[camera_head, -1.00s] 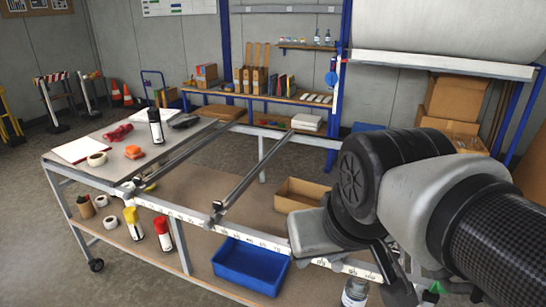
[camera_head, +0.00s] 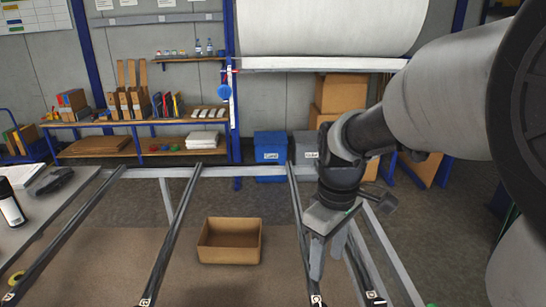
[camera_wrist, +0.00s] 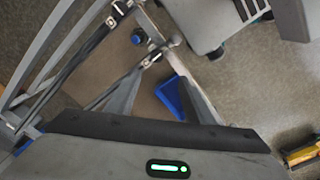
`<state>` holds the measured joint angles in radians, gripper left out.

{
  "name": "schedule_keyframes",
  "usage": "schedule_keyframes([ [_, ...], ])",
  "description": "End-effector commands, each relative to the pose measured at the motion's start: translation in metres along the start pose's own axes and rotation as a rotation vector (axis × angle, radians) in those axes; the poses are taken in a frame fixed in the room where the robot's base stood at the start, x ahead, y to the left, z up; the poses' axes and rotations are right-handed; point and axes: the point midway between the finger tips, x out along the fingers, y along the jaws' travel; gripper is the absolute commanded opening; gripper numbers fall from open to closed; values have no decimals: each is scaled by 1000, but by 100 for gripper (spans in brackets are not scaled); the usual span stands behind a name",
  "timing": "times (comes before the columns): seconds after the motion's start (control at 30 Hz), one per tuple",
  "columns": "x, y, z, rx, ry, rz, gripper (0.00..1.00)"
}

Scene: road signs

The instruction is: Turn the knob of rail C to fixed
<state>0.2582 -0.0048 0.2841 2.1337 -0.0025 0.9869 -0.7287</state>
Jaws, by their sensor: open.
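Several dark rails run away from me across the frame. In the head view they include a far left rail (camera_head: 62,232), a second rail (camera_head: 172,232), a third rail (camera_head: 299,225) and a right rail (camera_head: 362,262). Small end fittings show at their near ends, one on the third rail (camera_head: 316,299). I cannot read which rail is C or how its knob is set. My gripper (camera_head: 327,265) is open and empty, pointing down above the frame between the third and right rails. The wrist view shows its fingers (camera_wrist: 158,88) apart, with a rail-end fitting (camera_wrist: 152,57) beyond them.
An open cardboard box (camera_head: 229,250) stands between the second and third rails. A blue bin (camera_head: 270,150) and a grey bin (camera_head: 304,150) stand behind the frame. A blue tray (camera_wrist: 170,97) shows below in the wrist view.

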Motion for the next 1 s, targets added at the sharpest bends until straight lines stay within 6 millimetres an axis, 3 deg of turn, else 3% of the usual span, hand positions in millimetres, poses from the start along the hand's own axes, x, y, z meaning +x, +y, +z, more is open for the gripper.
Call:
schedule_keyframes([
  [0.27, 15, 11, -4, -32, -19, -23, 48],
  [0.8, 129, 7, -1, -30, -19, -25, 48],
  [1.0, 161, 7, -1, -31, -18, -24, 48],
])
